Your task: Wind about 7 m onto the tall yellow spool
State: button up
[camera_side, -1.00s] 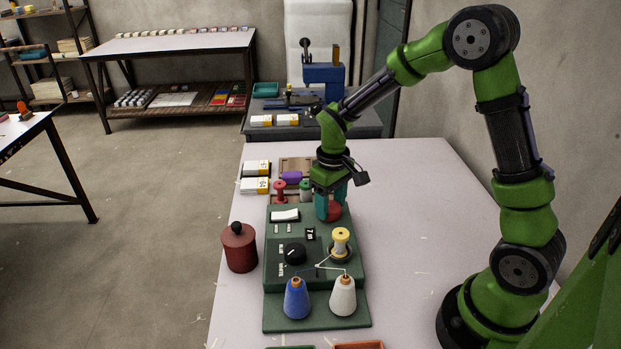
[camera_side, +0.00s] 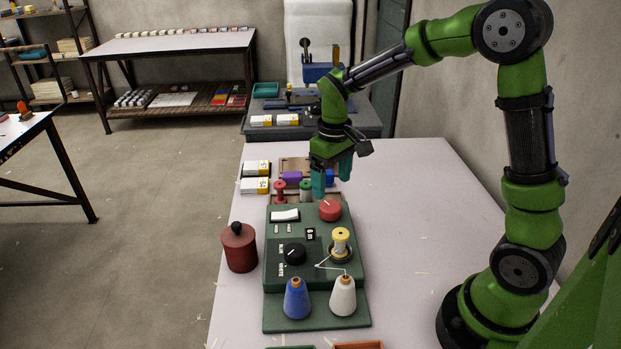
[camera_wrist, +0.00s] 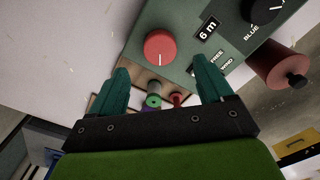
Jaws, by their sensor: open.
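The tall yellow spool (camera_side: 341,237) stands upright on the right of the green winding machine (camera_side: 352,280). A white thread runs near it from the white cone (camera_side: 343,298); a blue cone (camera_side: 297,299) stands beside that cone. The red knob (camera_side: 330,210) is at the machine's back right and also shows in the wrist view (camera_wrist: 159,47). My gripper (camera_side: 332,184) is open and empty, above and slightly behind the knob. Its two teal fingers show apart in the wrist view (camera_wrist: 163,68). The black dial (camera_side: 294,253) has BLUE and WHITE labels.
A dark red lidded canister (camera_side: 239,248) stands left of the machine. Red (camera_side: 280,190), green (camera_side: 306,189) and purple (camera_side: 292,177) spools sit behind it. White and yellow boxes (camera_side: 255,185) are at the table's left edge. The table right of the machine is mostly clear.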

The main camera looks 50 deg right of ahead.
aim_at(331, 206)
notch_tip(331, 206, up, 10)
jog(key=shift+r, duration=0.2)
jog(key=shift+f, duration=0.15)
dwell(1.0)
notch_tip(331, 206, down, 17)
jog(key=shift+r, duration=0.15)
dwell(0.3)
jog(key=c, duration=1)
jog(key=shift+m, duration=1)
jog(key=shift+c, duration=0.2)
jog(key=o, duration=1)
